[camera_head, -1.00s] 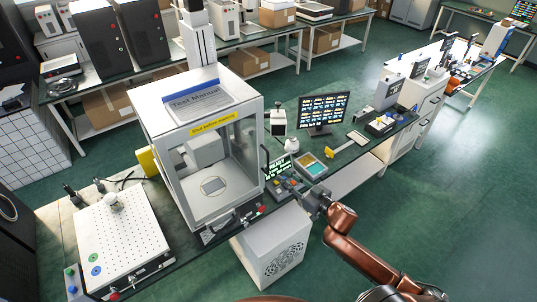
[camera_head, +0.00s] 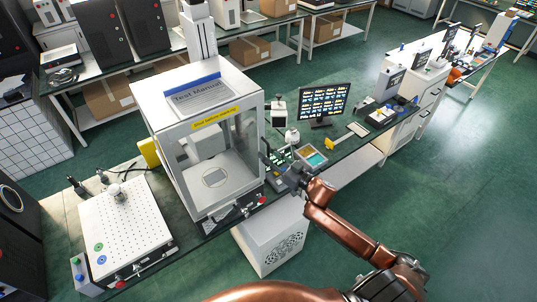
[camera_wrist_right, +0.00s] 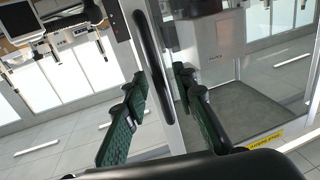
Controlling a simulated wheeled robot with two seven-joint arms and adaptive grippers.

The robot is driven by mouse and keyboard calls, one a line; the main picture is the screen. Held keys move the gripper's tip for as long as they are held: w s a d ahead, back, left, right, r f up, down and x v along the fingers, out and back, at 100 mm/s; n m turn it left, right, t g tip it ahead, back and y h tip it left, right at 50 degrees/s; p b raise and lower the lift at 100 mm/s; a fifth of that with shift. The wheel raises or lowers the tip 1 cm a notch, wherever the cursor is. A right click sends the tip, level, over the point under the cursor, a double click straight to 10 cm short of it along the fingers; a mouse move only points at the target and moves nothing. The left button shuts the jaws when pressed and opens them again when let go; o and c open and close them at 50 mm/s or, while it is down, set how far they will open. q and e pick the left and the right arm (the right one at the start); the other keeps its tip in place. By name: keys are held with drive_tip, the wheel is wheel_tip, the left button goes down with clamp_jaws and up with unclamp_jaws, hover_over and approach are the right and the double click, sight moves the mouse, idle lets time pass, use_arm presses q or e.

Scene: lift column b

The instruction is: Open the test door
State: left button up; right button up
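The test chamber is a white box with clear panels, a "Test Manual" on top and a yellow label on its front (camera_head: 214,118). Its glass door (camera_head: 228,150) appears shut. The door's black upright handle (camera_head: 266,152) is at the right edge; it looms as a long curved bar in the right wrist view (camera_wrist_right: 153,62). My right gripper (camera_head: 290,173) is just right of the handle. In the wrist view its two green-padded fingers (camera_wrist_right: 158,108) are spread, with the handle's lower part between or just beyond them; contact cannot be told. My left gripper is out of view.
Right of the chamber, a control box (camera_head: 278,180), a tray (camera_head: 312,157) and a monitor (camera_head: 323,104) crowd the bench. A perforated plate (camera_head: 130,225) stands left. A white cabinet (camera_head: 270,240) is below the bench edge. The green floor at right is clear.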

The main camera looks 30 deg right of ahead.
clamp_jaws()
idle(0.6)
